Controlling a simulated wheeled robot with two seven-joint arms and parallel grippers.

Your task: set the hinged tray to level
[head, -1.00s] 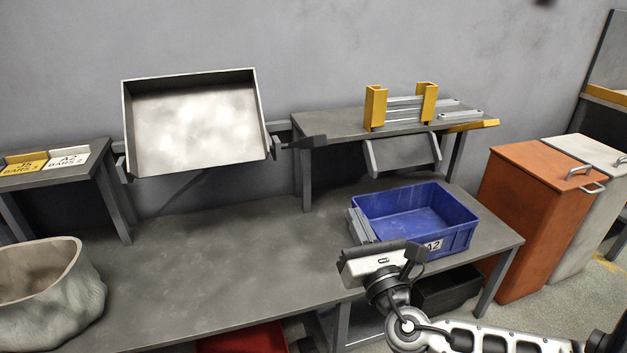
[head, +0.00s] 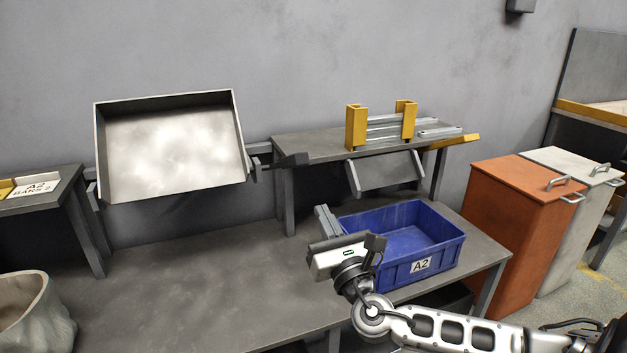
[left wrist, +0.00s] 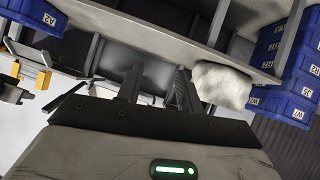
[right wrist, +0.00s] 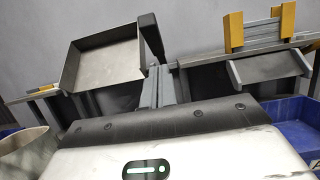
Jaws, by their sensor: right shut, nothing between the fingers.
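The hinged tray (head: 172,155) is a shallow grey metal tray at the left of the head view, tilted steeply so its pale inside faces me. A dark handle (head: 288,161) sticks out at its right side. The tray (right wrist: 104,66) and handle (right wrist: 151,36) also show in the right wrist view. My right gripper (head: 327,221) is shut and empty, in front of the blue bin's left end, apart from tray and handle. Its fingers (right wrist: 157,86) are together in the right wrist view. My left gripper (left wrist: 157,88) shows only in its wrist view, fingers apart and empty.
A blue bin (head: 420,265) labelled A2 stands on the grey bench (head: 200,285). A raised shelf (head: 310,148) with yellow brackets (head: 356,128) is behind it. A pale sack (head: 35,315) stands at front left. The bench below the tray is clear.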

